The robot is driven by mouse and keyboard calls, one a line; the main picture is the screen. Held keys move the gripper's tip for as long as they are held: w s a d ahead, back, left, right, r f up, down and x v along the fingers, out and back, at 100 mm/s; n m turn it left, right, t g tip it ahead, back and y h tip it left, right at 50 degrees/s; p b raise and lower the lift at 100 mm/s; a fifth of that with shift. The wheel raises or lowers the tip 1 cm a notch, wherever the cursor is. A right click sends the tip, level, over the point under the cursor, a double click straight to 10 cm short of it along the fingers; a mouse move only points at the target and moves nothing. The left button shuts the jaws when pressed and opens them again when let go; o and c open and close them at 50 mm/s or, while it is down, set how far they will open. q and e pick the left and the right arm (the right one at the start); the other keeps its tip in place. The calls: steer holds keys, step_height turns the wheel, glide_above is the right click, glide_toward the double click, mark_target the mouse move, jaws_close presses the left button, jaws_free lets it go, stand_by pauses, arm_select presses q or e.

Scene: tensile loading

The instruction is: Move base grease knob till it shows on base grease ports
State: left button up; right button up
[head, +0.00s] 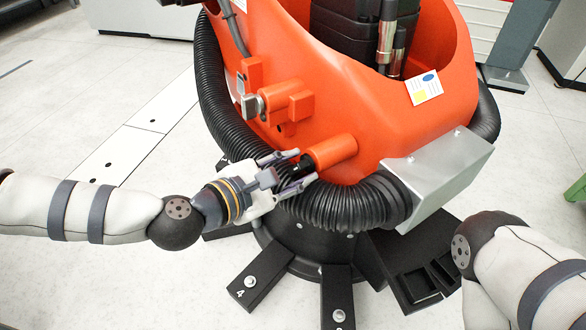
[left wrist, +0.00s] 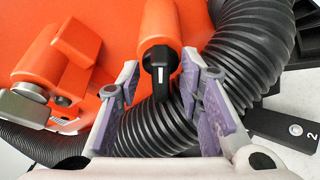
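The base grease knob is a black knob with a white line, on the end of an orange cylinder on the orange robot base. In the left wrist view the knob (left wrist: 160,66) is at the upper middle, its white line close to upright. In the head view the cylinder (head: 333,151) shows, with the knob mostly hidden by my fingers. My left gripper (head: 303,166) is open, its fingertips on either side of the knob; in the left wrist view gaps show between it and both fingers (left wrist: 163,78). I can make out no marked grease ports. My right gripper is out of view.
A black corrugated hose (head: 345,203) runs just below the knob, close to my left fingers. Another orange fitting with a metal piece (head: 252,105) sticks out to the upper left. A grey metal box (head: 440,178) is at the right. Black feet (head: 260,284) spread over the floor.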

arm_select(q)
steer(key=shift+c, duration=0.3)
jaws_close()
steer(key=shift+s, duration=0.1)
steer(key=m+t, duration=0.1)
steer(key=m+b, duration=0.1)
steer(key=m, duration=0.1)
steer(key=shift+s+d+f+t, duration=0.1)
steer(key=shift+f+t, duration=0.15)
steer(key=shift+t, duration=0.15)
steer(key=shift+f+m+t+b, duration=0.1)
steer(key=shift+m+t+b, duration=0.45)
steer(key=shift+m, duration=0.95)
steer(key=shift+o, duration=0.3)
jaws_free()
steer(key=shift+s, duration=0.1)
